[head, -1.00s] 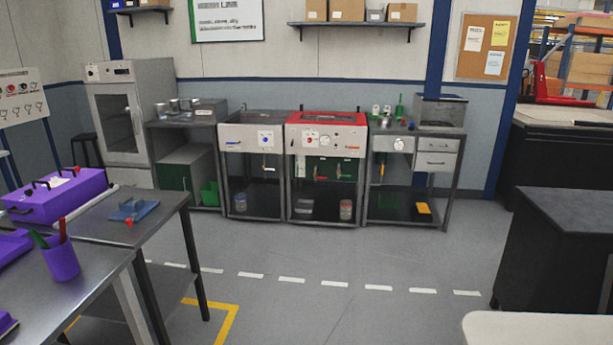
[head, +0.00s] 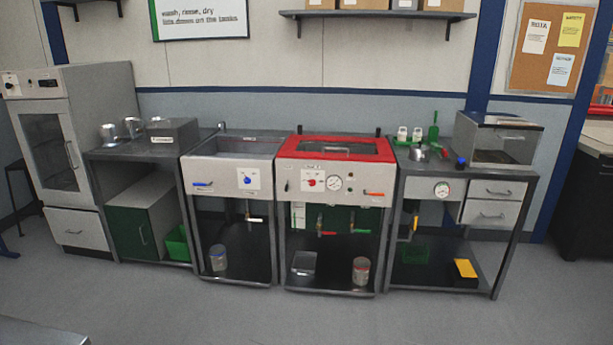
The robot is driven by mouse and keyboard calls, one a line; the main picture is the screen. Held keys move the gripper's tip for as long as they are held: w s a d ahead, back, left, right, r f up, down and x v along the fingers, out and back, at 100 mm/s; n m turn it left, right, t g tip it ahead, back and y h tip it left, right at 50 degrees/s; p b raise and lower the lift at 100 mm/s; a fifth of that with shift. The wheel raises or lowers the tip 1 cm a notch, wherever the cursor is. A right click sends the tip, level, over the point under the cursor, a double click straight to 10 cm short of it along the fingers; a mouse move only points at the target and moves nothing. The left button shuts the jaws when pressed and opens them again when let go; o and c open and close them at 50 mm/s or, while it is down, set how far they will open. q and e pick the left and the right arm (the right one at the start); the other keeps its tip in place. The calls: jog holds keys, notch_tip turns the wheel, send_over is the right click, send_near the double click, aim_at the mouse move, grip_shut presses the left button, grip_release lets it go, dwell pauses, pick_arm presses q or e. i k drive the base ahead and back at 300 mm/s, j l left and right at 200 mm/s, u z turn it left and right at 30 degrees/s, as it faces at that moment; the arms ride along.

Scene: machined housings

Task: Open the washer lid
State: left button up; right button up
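The washer (head: 334,187) stands against the back wall in the middle of the head view, with a red-framed lid on top. The lid (head: 292,147) looks shut, lying flat on the washer, with a dark window and a light bar handle (head: 326,150) towards its back. The front panel carries a red knob, a round gauge and an orange-red lever. Neither gripper is in view, and nothing touches the lid.
A sink unit (head: 220,180) with a blue knob adjoins the washer on the left. A bench (head: 405,170) with a gauge, drawers and a clear-sided box (head: 500,140) adjoins it on the right. A grey cabinet (head: 50,115) stands far left. The floor (head: 330,318) in front is clear.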

aim_at(385, 155)
jog(key=i+z, duration=0.1)
jog(key=i, duration=0.5)
jog(key=i+j+z, duration=0.1)
jog(key=i, duration=0.5)
jog(key=i+j+z, duration=0.1)
jog(key=i, duration=0.55)
jog(key=i+j, duration=0.1)
jog(key=i, duration=0.95)
jog(key=i+j, duration=0.15)
jog(key=i, duration=0.9)
